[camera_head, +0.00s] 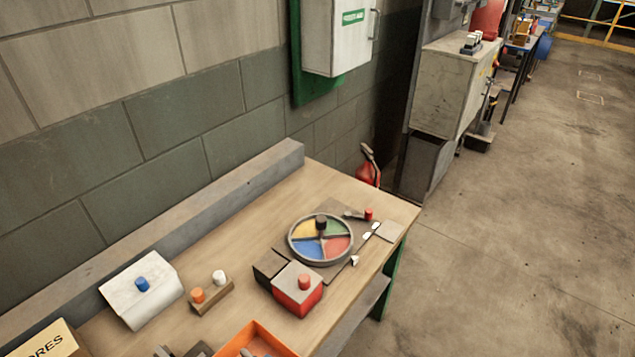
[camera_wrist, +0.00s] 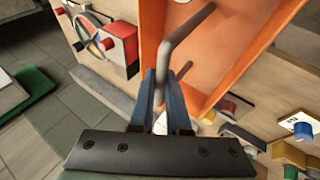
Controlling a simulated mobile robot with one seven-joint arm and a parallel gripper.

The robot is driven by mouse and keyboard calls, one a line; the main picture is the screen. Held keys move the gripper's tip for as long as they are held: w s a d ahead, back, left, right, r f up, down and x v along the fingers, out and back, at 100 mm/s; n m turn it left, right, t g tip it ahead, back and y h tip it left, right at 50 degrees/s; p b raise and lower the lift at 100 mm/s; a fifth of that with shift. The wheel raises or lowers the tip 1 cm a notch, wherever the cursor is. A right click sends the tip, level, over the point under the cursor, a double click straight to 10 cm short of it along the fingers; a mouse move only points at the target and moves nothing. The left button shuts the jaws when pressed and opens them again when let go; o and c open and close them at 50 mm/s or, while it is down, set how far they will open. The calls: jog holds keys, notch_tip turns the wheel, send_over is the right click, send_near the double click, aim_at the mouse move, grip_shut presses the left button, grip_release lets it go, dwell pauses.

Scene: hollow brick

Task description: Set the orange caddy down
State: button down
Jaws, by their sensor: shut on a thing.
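The orange caddy (camera_head: 252,336) shows at the bottom edge of the head view, cut off by the frame. In the wrist view the caddy (camera_wrist: 262,40) fills the upper middle, an open orange box with a bent grey handle (camera_wrist: 188,34). My gripper (camera_wrist: 163,78) is shut on that handle, with its blue fingers on either side of the bar. Whether the caddy's underside touches the bench or hangs above it cannot be told. I cannot make out my gripper clearly in the head view.
The wooden bench (camera_head: 235,235) holds a red box with a knob (camera_head: 298,291), a colour wheel (camera_head: 320,240), a small block with orange and white pegs (camera_head: 212,296), and a white box with a blue knob (camera_head: 143,290). A grey ledge (camera_head: 200,210) runs along the wall.

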jog(key=shift+s+d+f+m+h, duration=0.2)
jog(key=shift+d+f+m+h, duration=0.2)
jog(key=shift+d+m, duration=0.25)
jog(key=s+d+m+g+h, duration=0.1)
jog(key=d+m, duration=0.1)
jog(key=m, duration=0.1)
jog(key=d+f+m+g+h, duration=0.1)
jog(key=d+m+h, duration=0.1)
jog(key=m, duration=0.1)
jog(key=s+d+f+m+g+h, duration=0.1)
jog(key=d+m+h, duration=0.1)
jog(key=m, duration=0.1)
jog(key=shift+s+d+f+m, duration=0.25)
jog(key=shift+s+d, duration=0.1)
jog(key=shift+s+d+m+g+h, duration=0.3)
jog(key=shift+s+d+m+g, duration=0.15)
jog(key=shift+d+m+g, duration=0.45)
jog(key=shift+a, duration=0.2)
jog(key=shift+w, duration=0.1)
